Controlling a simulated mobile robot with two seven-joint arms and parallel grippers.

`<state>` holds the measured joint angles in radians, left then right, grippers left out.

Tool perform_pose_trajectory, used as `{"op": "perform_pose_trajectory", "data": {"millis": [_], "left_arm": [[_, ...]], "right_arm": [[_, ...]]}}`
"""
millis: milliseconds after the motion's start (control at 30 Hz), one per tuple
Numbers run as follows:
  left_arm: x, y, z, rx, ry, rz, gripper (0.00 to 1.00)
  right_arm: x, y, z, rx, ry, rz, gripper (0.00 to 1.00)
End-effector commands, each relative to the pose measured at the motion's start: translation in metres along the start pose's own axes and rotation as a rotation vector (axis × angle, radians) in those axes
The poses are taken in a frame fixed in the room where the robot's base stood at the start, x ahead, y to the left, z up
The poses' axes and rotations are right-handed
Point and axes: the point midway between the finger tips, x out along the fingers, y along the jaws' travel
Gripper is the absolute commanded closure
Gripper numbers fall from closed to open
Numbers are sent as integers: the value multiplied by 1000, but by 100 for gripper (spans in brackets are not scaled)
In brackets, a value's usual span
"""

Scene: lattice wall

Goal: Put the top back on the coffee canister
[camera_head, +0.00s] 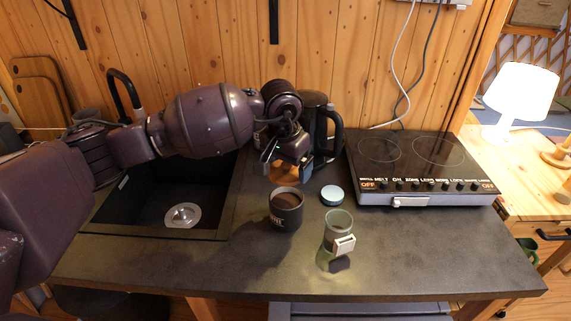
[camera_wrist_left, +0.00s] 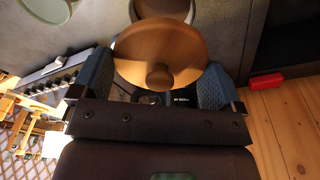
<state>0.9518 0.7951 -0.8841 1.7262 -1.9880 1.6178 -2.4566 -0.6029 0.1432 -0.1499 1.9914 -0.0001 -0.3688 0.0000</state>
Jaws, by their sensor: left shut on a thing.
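My left gripper (camera_head: 282,168) is shut on a round wooden lid with a small knob. The lid (camera_wrist_left: 160,52) sits between both fingers in the left wrist view; in the head view its brown edge (camera_head: 284,174) shows below the fingers. A dark cylindrical canister (camera_head: 285,212) with pale lettering stands upright and open on the counter, brown inside. The held lid is behind the canister and apart from it. My right gripper is not in view.
A glass jar (camera_head: 338,232) with a pale tag stands in front. A dark kettle (camera_head: 325,125) is behind, a cooktop (camera_head: 420,165) right, the sink (camera_head: 150,205) left.

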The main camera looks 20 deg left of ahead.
Motion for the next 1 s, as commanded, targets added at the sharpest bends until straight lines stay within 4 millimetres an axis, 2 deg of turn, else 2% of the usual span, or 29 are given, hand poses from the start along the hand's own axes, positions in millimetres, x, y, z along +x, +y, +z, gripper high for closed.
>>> {"op": "perform_pose_trajectory", "data": {"millis": [467,567,733,1000], "left_arm": [[33,0,5,-3,-2,1,30],[40,0,6,-3,-2,1,30],[55,0,7,-3,-1,0,30],[63,0,8,-3,0,0,30]], "right_arm": [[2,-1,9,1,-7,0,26],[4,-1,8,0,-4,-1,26],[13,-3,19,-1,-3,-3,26],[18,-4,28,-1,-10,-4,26]]}}
